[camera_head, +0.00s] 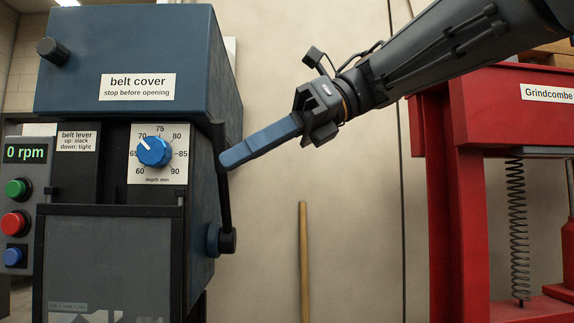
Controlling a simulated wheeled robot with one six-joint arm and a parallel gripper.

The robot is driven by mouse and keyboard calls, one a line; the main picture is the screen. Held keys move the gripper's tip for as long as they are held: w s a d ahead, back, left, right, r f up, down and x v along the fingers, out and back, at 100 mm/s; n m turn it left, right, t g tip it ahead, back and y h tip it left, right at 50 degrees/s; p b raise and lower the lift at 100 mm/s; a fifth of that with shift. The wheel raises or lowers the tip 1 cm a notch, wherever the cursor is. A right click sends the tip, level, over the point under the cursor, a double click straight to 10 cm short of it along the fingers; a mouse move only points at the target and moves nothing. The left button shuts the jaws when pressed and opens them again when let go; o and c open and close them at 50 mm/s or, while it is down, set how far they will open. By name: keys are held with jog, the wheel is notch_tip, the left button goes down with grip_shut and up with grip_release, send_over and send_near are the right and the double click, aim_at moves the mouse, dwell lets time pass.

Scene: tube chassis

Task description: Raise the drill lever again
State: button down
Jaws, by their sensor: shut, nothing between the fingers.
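The blue drill head (202,200) stands at the left. A black lever (225,205) runs along its right side. The lever's lower end is at a blue hub with a black cap (228,240), and its upper end is near the bottom edge of the belt cover. My gripper (226,160) reaches in from the upper right with its long blue fingers shut and empty. The fingertips lie over or right beside the upper half of the lever in the picture. I cannot tell whether they touch it.
The belt cover (180,50) overhangs the drill head. A blue depth dial (154,152) and a control panel showing 0 rpm (27,153) face me. A red press frame (456,190) stands at the right. A wooden pole (304,262) stands by the wall between them.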

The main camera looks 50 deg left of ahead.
jog(key=w+d+r+b, duration=0.1)
jog(key=w+d+b, duration=0.1)
jog(key=w, duration=0.6)
jog(key=shift+w+d+r, duration=0.35)
jog(key=shift+w+d, duration=0.05)
jog(key=shift+d, duration=0.35)
